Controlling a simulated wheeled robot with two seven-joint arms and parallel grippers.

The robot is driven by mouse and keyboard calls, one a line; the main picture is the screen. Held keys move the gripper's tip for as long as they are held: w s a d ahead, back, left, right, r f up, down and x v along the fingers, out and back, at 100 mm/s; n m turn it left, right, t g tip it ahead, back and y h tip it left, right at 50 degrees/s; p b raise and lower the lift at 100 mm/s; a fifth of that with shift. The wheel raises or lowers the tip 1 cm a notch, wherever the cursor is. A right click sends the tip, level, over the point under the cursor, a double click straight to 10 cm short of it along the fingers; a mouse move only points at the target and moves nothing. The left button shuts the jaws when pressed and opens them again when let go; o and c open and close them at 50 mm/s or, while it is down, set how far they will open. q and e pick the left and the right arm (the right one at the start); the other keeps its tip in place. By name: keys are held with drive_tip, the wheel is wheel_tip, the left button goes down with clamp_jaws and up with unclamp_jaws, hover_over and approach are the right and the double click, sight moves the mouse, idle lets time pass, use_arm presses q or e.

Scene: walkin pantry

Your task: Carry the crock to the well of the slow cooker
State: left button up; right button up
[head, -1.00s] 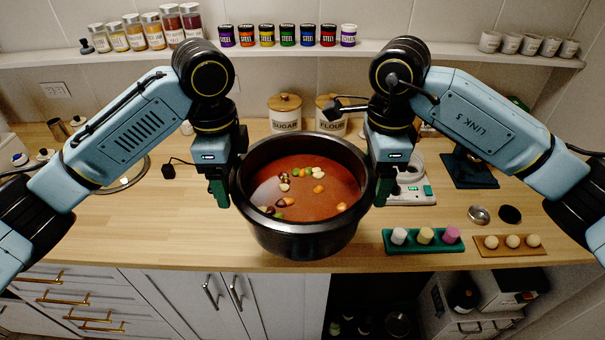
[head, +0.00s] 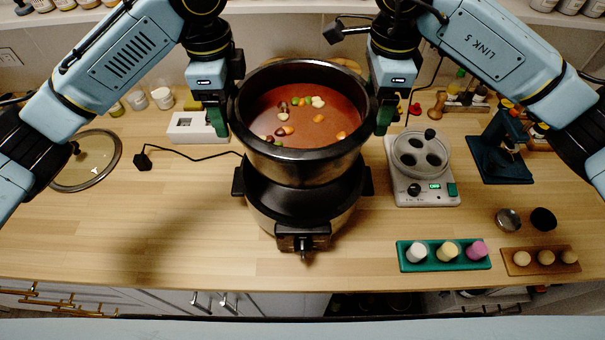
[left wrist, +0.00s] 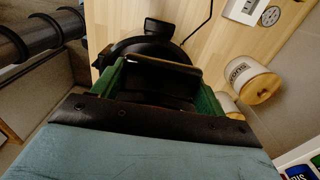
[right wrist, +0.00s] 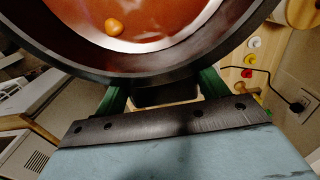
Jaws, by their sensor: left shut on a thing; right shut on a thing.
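The black crock (head: 305,165), full of red soup with vegetable pieces, is held level between my grippers. In the head view it overlaps the slow cooker (head: 300,215), a dark base with side handles and a front knob. The crock appears above the cooker, and its underside and the well are hidden. My left gripper (head: 226,118) is shut on the crock's left side, and my right gripper (head: 382,112) is shut on its right side. The crock's rim and soup also show in the right wrist view (right wrist: 150,62). In the left wrist view, the gripper's green fingers (left wrist: 160,80) close on a dark part.
A glass lid (head: 88,160) lies at the left. A black cord runs from the cooker to a plug (head: 143,160). A white appliance with round holes (head: 421,172) stands right of the cooker. A green tray with cups (head: 445,262) sits front right. The left counter is mostly clear.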

use_arm(q)
drive_tip(key=shift+s+r, duration=0.25)
drive_tip(key=shift+s, duration=0.1)
use_arm(e)
drive_tip(key=shift+s+r, duration=0.25)
drive_tip(key=shift+s, duration=0.1)
drive_tip(key=shift+w, duration=0.1)
